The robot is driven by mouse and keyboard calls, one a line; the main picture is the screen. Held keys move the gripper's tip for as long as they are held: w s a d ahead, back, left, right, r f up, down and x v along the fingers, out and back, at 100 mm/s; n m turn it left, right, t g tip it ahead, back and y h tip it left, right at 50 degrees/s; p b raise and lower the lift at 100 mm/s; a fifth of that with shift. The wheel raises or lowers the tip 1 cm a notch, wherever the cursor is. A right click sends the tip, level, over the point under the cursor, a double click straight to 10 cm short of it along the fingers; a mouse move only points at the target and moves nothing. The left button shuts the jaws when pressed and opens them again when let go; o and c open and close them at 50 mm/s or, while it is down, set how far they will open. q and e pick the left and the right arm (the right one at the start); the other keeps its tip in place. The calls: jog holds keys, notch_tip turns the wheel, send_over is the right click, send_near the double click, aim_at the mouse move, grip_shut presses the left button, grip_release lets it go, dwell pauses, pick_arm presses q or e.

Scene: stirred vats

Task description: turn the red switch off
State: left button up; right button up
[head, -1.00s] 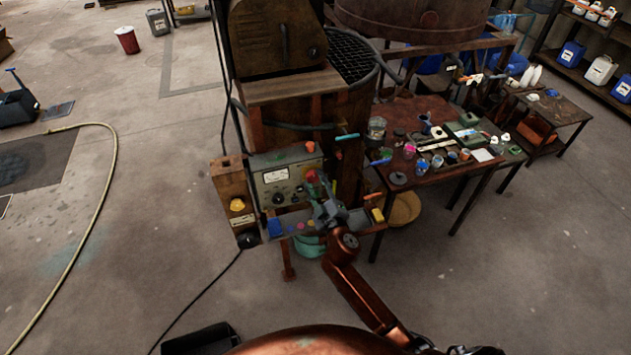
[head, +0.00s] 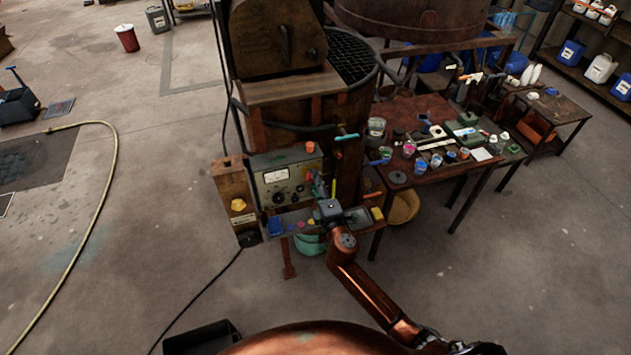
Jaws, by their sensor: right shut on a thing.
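A grey control panel (head: 283,181) with a white-faced meter stands below the rusty machine. My left gripper is not in view.
A narrow shelf (head: 295,222) with small coloured items runs under the panel. A cluttered table (head: 425,183) stands close on the right. Open floor lies in front.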

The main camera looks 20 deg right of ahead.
jog(key=shift+f, duration=0.1)
dwell(0.5)
jog(key=o, duration=1.2)
jog(key=shift+c, duration=0.2)
jog(key=shift+s, duration=0.1)
jog(key=s, duration=1.1)
jog(key=shift+s+d, duration=0.15)
jog(key=shift+s, duration=0.25)
